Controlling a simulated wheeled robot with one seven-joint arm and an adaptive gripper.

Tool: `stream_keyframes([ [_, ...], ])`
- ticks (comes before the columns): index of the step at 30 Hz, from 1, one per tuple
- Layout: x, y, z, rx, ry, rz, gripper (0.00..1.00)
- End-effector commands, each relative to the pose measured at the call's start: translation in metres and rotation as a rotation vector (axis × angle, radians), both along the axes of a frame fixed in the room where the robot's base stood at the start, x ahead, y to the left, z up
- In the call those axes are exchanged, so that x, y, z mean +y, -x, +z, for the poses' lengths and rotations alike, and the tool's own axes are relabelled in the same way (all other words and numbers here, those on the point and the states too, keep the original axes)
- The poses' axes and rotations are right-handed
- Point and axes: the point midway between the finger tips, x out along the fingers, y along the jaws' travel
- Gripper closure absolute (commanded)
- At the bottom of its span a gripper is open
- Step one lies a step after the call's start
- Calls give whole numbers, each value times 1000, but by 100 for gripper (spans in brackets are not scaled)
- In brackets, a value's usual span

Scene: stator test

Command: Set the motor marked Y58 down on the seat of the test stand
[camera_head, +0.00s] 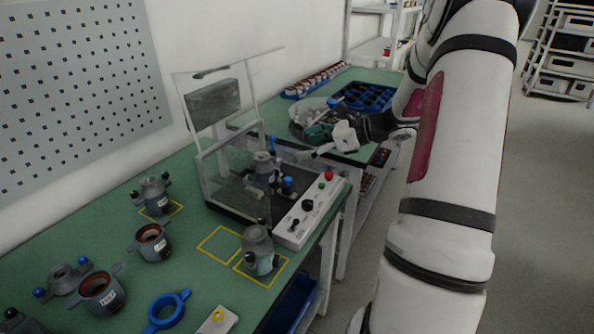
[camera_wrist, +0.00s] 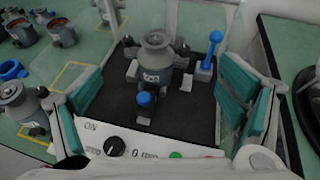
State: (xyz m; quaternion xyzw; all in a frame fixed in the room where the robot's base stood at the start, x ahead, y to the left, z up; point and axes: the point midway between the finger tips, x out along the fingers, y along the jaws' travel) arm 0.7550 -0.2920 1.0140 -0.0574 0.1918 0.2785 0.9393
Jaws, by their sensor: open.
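The test stand has a dark base (camera_wrist: 195,113), clear walls and a white control panel (camera_head: 309,211). A grey motor (camera_wrist: 155,62) stands upright on the stand, between small grey blocks; it also shows in the head view (camera_head: 262,168). Its label is too small to read surely. My gripper (camera_head: 327,136) is open and empty, to the right of the stand in the head view. In the wrist view its teal pads are wide apart on either side of the motor, apart from it. Another grey motor (camera_head: 258,252) stands in a yellow outline in front of the stand.
A third motor (camera_head: 156,194) stands in a yellow outline at the left. Open housings (camera_head: 150,243) and a blue ring (camera_head: 167,309) lie nearby. One yellow outline (camera_head: 219,243) is empty. The stand's upright frame (camera_head: 230,113) rises behind its base. A blue crate (camera_head: 365,97) is farther back.

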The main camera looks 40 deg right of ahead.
Motion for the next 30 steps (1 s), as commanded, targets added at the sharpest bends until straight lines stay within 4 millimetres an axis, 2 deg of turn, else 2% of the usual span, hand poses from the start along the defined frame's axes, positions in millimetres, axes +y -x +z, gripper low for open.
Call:
stream_keyframes([
  [4, 63, 2, 25, 0, 158, 197, 11],
  [7, 119, 16, 44, -8, 319, 393, 11],
  [9, 156, 31, 54, -22, 436, 536, 11],
  [12, 201, 58, 67, -48, 598, 733, 11],
  [15, 238, 90, 77, -88, 758, 926, 11],
  [18, 266, 125, 84, -136, 916, 1114, 11],
  [22, 290, 170, 90, -214, 1120, 1350, 11],
  [26, 300, 214, 93, -304, 1324, 1571, 11],
  [30, 300, 252, 93, -404, 1526, 1776, 11],
])
